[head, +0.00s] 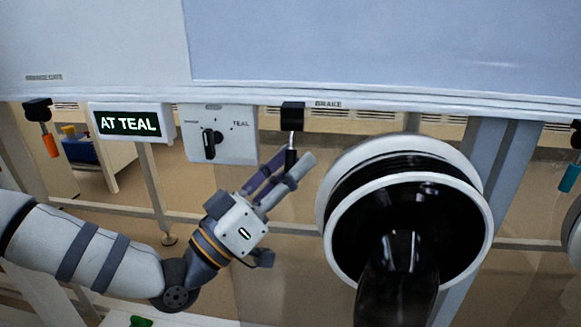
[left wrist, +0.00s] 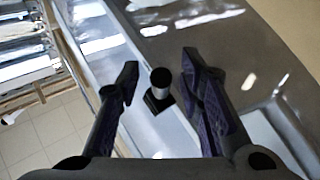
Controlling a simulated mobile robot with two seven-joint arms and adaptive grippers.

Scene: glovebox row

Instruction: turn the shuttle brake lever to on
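The brake lever (head: 291,141) hangs straight down from a black block under the bench edge, beside the BRAKE label (head: 328,104). It has a bright metal shaft and a dark grip. My left gripper (head: 292,161) is open, with its fingers reaching up on either side of the lever's lower end. In the left wrist view the lever's round black end (left wrist: 161,78) lies between the two open fingertips (left wrist: 160,69), with a gap visible on both sides. My right gripper is not in view.
A large white glove port (head: 340,165) with a black glove stands just right of the lever. Left are a white selector box (head: 236,148) with a black knob and an AT TEAL display (head: 128,124). An orange-handled lever (head: 50,145) hangs at far left, a teal-handled one (head: 569,178) at far right.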

